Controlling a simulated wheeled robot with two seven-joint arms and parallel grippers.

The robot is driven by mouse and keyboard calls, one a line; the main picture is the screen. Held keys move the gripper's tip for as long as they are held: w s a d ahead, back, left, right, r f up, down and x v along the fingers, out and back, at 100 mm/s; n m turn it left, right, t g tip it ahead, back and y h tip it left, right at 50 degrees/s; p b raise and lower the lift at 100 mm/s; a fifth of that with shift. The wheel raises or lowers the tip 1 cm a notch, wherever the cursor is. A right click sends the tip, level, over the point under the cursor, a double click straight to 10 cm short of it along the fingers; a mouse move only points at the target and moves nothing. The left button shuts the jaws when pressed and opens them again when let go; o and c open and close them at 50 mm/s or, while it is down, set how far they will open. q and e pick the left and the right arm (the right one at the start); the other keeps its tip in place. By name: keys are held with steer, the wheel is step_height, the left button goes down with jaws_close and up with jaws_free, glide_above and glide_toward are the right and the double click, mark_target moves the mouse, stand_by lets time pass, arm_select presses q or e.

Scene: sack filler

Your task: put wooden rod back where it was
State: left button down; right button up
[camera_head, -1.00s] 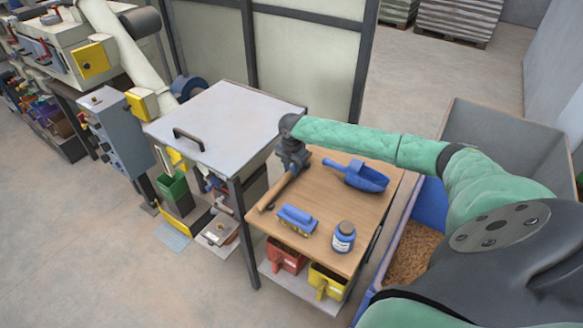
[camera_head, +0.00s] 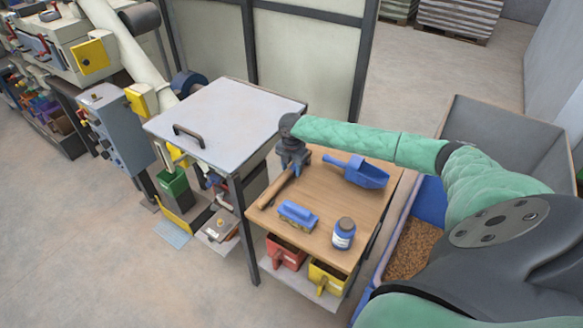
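The wooden rod (camera_head: 275,188) lies along the left edge of the small wooden-topped table (camera_head: 325,204), pointing from the lower left up to my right gripper. My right gripper (camera_head: 294,168) is at the rod's far end, pointing down at the table's back left corner. Its fingers are small and partly hidden by its own body, so I cannot tell whether they are closed on the rod. My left gripper is not in view.
On the table are a blue scoop (camera_head: 358,171), a blue brush (camera_head: 298,215) and a blue-labelled jar (camera_head: 344,233). Red (camera_head: 287,250) and yellow (camera_head: 327,278) bins sit below. A grey-topped machine (camera_head: 225,125) stands left. A bin of brown granules (camera_head: 411,250) stands right.

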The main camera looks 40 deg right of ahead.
mark_target(291, 168)
steer(key=shift+r, duration=0.85)
arm_select(q)
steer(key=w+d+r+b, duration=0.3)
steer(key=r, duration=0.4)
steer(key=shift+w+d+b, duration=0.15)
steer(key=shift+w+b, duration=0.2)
steer(key=shift+b, duration=0.05)
arm_select(e)
step_height(291, 168, up, 12)
steer(key=shift+f, duration=0.25)
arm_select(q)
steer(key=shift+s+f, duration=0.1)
arm_select(e)
steer(key=shift+f, duration=0.1)
